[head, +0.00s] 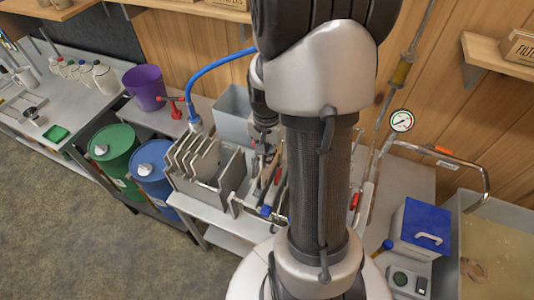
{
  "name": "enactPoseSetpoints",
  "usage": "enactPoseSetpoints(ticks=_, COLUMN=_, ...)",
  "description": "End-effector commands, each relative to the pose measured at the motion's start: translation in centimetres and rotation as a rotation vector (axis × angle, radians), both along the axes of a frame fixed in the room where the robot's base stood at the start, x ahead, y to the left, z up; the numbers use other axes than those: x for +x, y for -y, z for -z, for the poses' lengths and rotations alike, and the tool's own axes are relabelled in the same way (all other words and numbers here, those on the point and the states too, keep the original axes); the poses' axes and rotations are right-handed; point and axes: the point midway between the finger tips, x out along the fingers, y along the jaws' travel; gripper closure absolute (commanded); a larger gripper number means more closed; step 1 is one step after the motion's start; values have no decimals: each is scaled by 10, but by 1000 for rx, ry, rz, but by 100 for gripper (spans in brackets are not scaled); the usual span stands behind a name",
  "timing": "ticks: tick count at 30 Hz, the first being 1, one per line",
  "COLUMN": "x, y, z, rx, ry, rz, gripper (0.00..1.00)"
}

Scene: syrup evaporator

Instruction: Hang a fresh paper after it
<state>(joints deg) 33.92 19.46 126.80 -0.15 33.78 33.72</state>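My gripper (266,150) points down beside the metal filter rack, close to its right end. It is small and partly hidden by my own arm, so I cannot tell whether its fingers are open or hold something. The metal rack (232,178) holds several upright pale plates or sheets (200,160) side by side. I cannot tell which of them are paper. A box labelled "FILTERS" (520,46) sits on the right wall shelf. A grey bin (234,108) stands behind the rack.
Several tools with red and blue handles lie right of the rack. A blue-lidded box (420,228), a pressure gauge (401,121) and a syrup pan (490,235) are at the right. Green (113,153) and blue (155,168) drums and a purple bucket (146,86) stand left. The foreground floor is clear.

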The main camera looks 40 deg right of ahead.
Motion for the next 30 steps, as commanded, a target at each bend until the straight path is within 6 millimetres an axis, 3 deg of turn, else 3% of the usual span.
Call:
enactPoseSetpoints(ticks=17, x=-1, y=-3, z=2, rx=0, ry=0, rz=0, gripper=100)
enactPoseSetpoints(ticks=30, x=-1, y=-3, z=48, rx=0, ry=0, rz=0, gripper=100)
